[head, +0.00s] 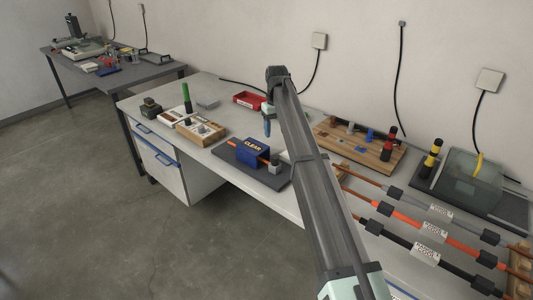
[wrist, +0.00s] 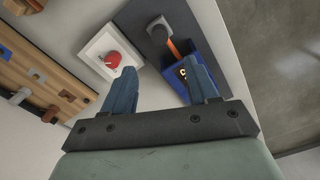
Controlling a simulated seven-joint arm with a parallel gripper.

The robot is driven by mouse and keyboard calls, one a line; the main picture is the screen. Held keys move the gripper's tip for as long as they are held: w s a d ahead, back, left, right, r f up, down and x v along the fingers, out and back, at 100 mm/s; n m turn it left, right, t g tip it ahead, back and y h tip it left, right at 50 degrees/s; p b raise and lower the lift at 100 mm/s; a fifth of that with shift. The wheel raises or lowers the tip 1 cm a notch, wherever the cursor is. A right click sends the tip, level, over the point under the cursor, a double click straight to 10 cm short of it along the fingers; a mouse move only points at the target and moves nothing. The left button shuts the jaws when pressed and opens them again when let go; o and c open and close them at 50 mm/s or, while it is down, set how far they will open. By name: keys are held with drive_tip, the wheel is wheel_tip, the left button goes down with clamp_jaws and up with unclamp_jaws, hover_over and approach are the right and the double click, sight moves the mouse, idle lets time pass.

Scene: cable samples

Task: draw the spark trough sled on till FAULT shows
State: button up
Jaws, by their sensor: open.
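The blue spark trough sled (head: 252,156) sits on a dark base plate (head: 272,182) near the bench's front edge. Its top label reads CLEAR. An orange cable (head: 232,145) runs through it to a grey end block (head: 274,166). My gripper (head: 267,122) is above and behind the sled, with blue fingers pointing down. In the wrist view my gripper (wrist: 163,72) is open with nothing between its fingers. There the sled (wrist: 174,78) is partly hidden behind the right finger, and its label is mostly covered. I see no contact between the fingers and the sled.
A red knob (wrist: 113,59) on a white plate stands beside the base plate. A wooden board with fittings (head: 355,150) lies to the right, with several cable samples (head: 432,230) in front. A wooden block tray (head: 203,132) and a red bin (head: 248,99) stand left and behind.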

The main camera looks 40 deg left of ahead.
sight(275, 156)
wheel_tip(275, 156, down, 14)
drive_tip(key=shift+r, duration=0.25)
idle(0.3)
clamp_jaws()
idle(0.5)
